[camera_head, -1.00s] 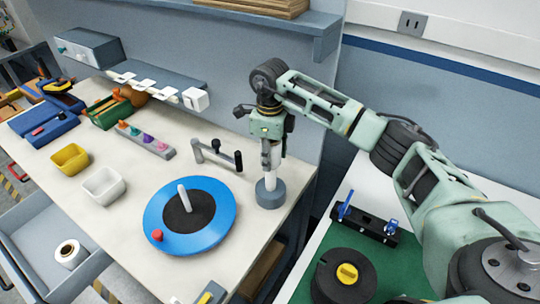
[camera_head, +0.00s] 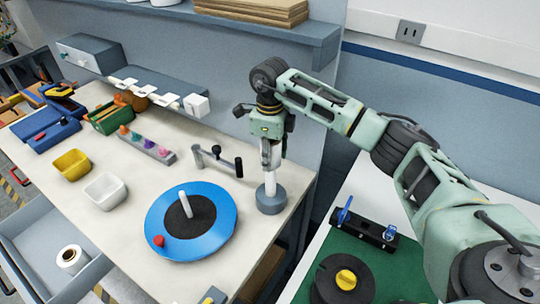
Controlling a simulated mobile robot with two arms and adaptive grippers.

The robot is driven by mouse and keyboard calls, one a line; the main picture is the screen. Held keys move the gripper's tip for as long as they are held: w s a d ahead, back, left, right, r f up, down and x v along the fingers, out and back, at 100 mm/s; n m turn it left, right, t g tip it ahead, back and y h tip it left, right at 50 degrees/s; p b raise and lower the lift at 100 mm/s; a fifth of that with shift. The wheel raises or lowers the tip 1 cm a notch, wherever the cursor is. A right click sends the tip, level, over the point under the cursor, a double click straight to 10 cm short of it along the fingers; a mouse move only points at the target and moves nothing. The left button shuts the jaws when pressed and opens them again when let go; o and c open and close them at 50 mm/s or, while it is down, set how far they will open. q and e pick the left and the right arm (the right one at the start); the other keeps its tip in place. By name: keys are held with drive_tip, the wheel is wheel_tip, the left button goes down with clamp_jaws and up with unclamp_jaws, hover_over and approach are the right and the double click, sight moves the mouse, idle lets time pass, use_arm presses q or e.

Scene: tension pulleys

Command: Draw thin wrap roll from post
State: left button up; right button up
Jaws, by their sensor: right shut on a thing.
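My right gripper (camera_head: 270,150) is above a short round grey-blue base (camera_head: 271,201) near the right edge of the bench. It points down and is shut on a slim white upright piece (camera_head: 269,181), which I take for the thin wrap roll on its post. The white piece stands upright over the base. I cannot tell the roll from the post, and the gripper hides its upper part. My left gripper is not in view.
A blue disc (camera_head: 221,226) with a white peg and red knob lies left of the base. A bracket with a black handle (camera_head: 239,167) stands close behind. White (camera_head: 106,190) and yellow bins sit farther left. A white roll (camera_head: 69,257) lies in the open drawer.

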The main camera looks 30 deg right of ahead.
drive_tip(key=shift+r+p, duration=1.1)
drive_tip(key=shift+r, duration=0.95)
